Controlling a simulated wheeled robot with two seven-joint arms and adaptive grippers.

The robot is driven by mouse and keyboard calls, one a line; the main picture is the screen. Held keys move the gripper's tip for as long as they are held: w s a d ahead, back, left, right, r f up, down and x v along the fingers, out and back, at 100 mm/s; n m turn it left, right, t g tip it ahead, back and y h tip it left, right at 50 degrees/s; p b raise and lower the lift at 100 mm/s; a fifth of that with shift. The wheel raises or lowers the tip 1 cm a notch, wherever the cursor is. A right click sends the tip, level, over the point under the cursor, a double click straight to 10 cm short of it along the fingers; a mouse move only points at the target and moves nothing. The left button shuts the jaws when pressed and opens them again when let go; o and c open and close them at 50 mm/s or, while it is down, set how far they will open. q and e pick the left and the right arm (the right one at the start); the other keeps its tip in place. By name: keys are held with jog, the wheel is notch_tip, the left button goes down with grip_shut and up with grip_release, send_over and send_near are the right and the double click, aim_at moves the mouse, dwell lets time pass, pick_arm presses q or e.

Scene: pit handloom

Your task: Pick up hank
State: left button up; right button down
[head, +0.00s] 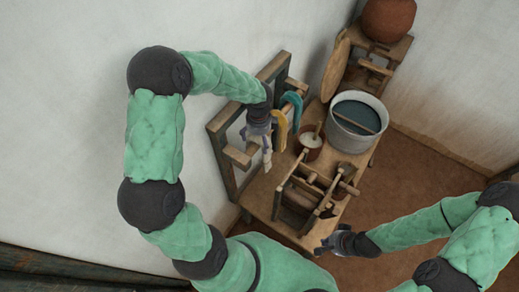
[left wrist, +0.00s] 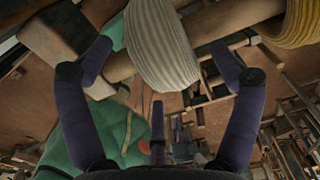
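A cream ribbed hank (left wrist: 160,42) hangs over a wooden peg in the left wrist view. My left gripper (left wrist: 162,62) is open, with a finger on either side of this hank and visible gaps between. In the head view my left gripper (head: 258,130) is at the wall rack, and the pale hank (head: 267,159) shows just below it. A yellow hank (head: 279,131) hangs beside it and also shows in the left wrist view (left wrist: 294,24). A teal hank (head: 293,108) hangs further along. My right gripper (head: 338,243) is low, away from the hanks; its opening is unclear.
The wooden rack (head: 221,150) leans by the wall above a wooden table (head: 259,198). On the table are a brown pot (head: 309,142), a wooden winding frame (head: 312,190) and a grey tub (head: 358,121) of dark liquid. A clay pot (head: 388,18) stands behind. Floor at right is clear.

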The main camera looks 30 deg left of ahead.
pick_arm(q)
jog(key=c, duration=1.1)
